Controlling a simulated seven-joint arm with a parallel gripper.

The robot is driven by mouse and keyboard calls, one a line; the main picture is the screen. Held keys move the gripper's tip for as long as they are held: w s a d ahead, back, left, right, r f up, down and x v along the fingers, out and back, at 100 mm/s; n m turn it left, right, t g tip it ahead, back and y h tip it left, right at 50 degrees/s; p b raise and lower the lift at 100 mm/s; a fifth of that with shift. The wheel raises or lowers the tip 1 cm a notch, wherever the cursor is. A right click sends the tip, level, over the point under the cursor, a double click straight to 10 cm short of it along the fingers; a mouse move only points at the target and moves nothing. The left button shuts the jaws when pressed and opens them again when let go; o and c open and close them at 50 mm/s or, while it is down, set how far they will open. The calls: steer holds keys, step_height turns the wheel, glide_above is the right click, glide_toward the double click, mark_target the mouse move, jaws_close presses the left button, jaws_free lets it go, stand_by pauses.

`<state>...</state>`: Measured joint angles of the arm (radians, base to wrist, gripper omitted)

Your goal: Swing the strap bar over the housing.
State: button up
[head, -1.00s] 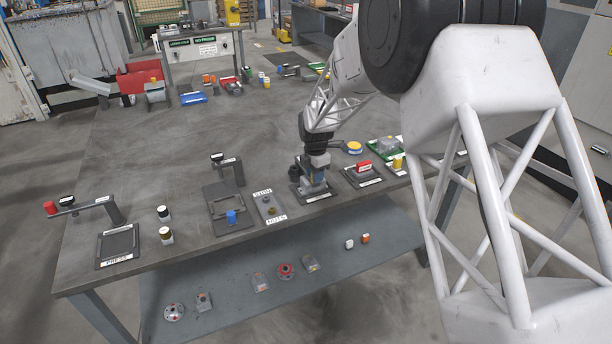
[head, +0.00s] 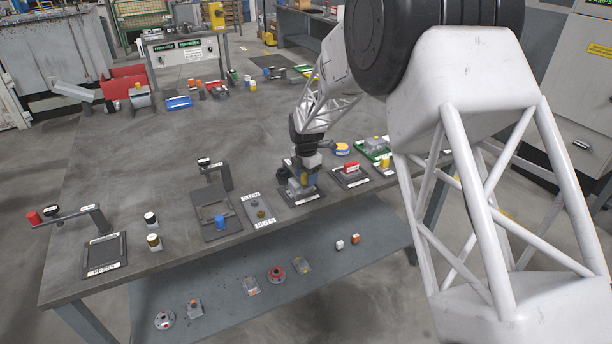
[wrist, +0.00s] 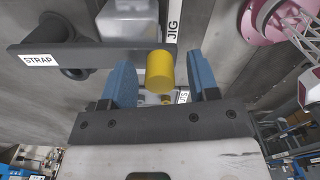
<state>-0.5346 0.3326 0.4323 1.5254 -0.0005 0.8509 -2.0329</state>
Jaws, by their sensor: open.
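The dark strap bar (wrist: 105,54), labelled STRAP, runs across the upper part of the wrist view from a round dark pivot post (wrist: 72,60) at left. A yellow knob (wrist: 158,70) sits near its right end. My gripper (wrist: 160,66) is open, with one blue finger on each side of the knob; a gap shows on both sides. The pale grey housing (wrist: 128,22) shows beyond the bar, partly hidden by it, beside a JIG label. In the head view my gripper (head: 308,176) is low over the housing's dark jig plate (head: 309,198), hiding most of the bar.
A plate with a red block (head: 350,168) stands just right of the jig. A nuts tray (head: 259,209) and a fixture with a blue knob (head: 220,223) stand left. A pink round part (wrist: 262,20) shows at the wrist view's upper right.

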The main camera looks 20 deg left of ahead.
steer(key=shift+r, duration=3.9)
